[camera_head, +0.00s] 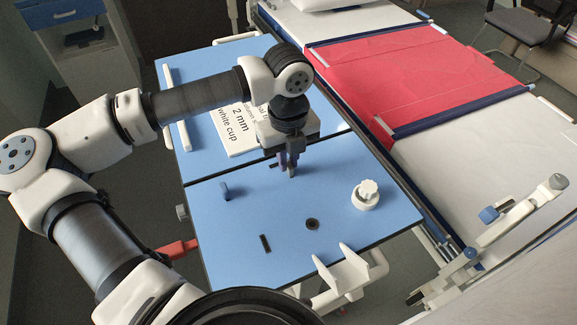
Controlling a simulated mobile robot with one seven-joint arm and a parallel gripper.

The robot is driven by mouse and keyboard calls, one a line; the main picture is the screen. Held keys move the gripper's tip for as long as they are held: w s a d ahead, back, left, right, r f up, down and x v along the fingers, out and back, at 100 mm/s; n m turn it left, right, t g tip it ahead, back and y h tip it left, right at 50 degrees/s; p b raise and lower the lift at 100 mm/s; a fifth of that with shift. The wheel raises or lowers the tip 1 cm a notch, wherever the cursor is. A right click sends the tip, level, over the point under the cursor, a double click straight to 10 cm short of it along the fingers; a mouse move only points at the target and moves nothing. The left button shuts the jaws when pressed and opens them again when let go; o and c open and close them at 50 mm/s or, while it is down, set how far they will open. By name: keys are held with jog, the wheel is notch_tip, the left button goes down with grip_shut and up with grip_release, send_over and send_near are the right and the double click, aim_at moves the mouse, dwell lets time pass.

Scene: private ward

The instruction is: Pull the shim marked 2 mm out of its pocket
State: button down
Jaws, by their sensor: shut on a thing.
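My gripper (289,170) points down over the blue table board (215,235), close to its surface. It is shut on a small bluish-purple piece (283,159), which looks like a shim. The fingers hide most of it, and I can read no mark on it. I cannot tell whether its lower end is in a pocket or clear of the board. A dark slot (272,166) shows just left of the fingers. Another small blue upright piece (225,191) stands in the board further left, with no readable mark. An empty-looking dark slot (265,243) lies nearer the front.
A white card (237,133) reading "2 mm" and "white cup" lies behind my gripper, partly covered. A bed with a red cover (415,75) borders the table's right side.

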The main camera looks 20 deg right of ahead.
jog(key=shift+r, duration=0.1)
notch_tip(320, 180, up, 9)
jog(key=p, duration=0.3)
dwell(1.0)
dwell(0.4)
jog(key=d+b, duration=0.3)
jog(key=d, duration=0.9)
